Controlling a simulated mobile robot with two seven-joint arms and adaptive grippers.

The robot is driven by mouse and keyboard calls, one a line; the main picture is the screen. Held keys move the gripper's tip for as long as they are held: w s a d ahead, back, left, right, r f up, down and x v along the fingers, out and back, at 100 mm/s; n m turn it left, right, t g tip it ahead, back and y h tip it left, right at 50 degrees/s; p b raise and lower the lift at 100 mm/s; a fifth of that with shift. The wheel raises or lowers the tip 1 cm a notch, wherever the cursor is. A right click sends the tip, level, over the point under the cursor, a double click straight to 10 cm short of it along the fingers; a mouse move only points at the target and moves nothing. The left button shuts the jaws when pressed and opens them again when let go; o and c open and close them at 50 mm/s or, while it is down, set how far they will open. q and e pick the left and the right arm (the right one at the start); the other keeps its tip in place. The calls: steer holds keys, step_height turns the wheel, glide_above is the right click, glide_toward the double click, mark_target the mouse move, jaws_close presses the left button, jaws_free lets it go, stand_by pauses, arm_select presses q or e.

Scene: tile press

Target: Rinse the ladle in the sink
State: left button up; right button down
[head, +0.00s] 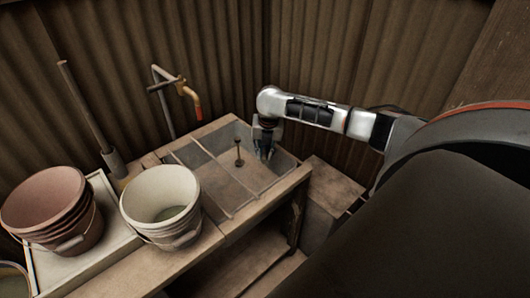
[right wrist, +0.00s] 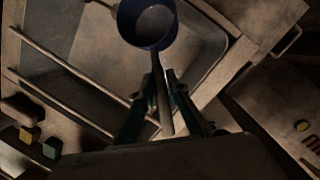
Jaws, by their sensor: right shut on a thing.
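The ladle shows in the right wrist view, with a dark blue round cup (right wrist: 148,24) and a thin handle (right wrist: 163,112). My right gripper (right wrist: 160,80) is shut on the handle, with the cup out beyond the fingertips. In the head view my right gripper (head: 265,152) points down over the right part of the sink (head: 222,187); the ladle is not clear there. I cannot tell whether the ladle touches the sink. My left gripper is out of view.
A white bucket (head: 136,206) and stacked reddish-brown buckets (head: 85,232) stand left of the sink. A thin dark upright rod (head: 238,153) shows in the sink area. Bars (right wrist: 70,95) cross the sink. Small yellow (right wrist: 30,135) and green (right wrist: 52,147) blocks lie beside it. Corrugated walls close the back.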

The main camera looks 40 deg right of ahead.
steer(key=shift+r, duration=2.45)
steer(key=shift+r, duration=0.1)
stand_by(0.5)
steer(key=shift+r, duration=1.9)
